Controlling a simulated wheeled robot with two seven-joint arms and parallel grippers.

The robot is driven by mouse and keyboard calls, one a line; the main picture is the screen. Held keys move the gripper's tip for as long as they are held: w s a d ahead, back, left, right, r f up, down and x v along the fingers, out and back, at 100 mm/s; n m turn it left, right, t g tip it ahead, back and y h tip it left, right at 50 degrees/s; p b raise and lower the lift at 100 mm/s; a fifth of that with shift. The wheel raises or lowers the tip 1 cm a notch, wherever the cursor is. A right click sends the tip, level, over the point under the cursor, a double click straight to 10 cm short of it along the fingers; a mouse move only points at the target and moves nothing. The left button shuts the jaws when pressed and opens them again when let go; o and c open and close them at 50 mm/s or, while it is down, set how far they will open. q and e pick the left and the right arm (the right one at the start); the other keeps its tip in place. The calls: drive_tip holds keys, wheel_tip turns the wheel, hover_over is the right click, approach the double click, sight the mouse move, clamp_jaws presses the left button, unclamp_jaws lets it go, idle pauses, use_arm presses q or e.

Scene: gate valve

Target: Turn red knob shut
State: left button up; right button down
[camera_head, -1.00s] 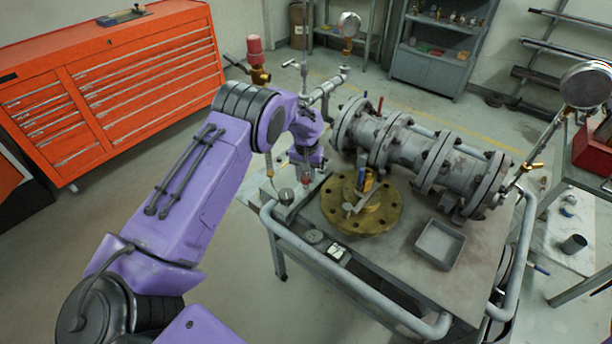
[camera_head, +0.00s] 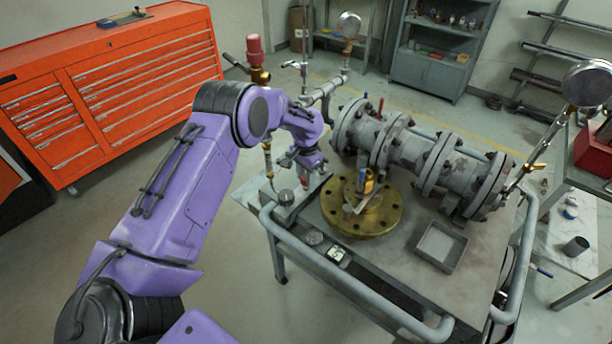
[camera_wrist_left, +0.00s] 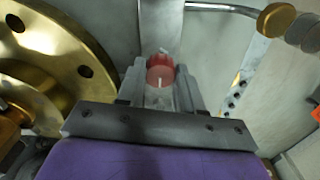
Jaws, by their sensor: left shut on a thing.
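The red knob (camera_wrist_left: 160,76) sits between the two grey fingers of my left gripper (camera_wrist_left: 162,84) in the left wrist view. A small pale line marks its face. In the head view my left gripper (camera_head: 303,172) points down at the left side of the cart top, left of the brass flange. Only a small red bit of the knob (camera_head: 305,182) shows beneath it; the fingers and wrist hide the rest. The left gripper is shut on the knob. My right gripper is in neither current view.
A brass flange (camera_head: 378,219) lies close beside the gripper on the cart. Behind it is a grey flanged pipe (camera_head: 408,150). A grey tray (camera_head: 439,248) and the cart's handrail (camera_head: 340,290) are nearer. An orange tool cabinet (camera_head: 130,75) stands back left.

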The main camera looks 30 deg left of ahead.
idle(0.4)
use_arm(q)
drive_tip(key=o, duration=1)
drive_tip(key=shift+o, duration=0.2)
drive_tip(key=shift+w+r, duration=0.1)
drive_tip(key=shift+r, duration=0.3)
wheel_tip(320, 180, up, 10)
drive_tip(key=b, duration=0.2)
drive_tip(key=shift+f, duration=0.15)
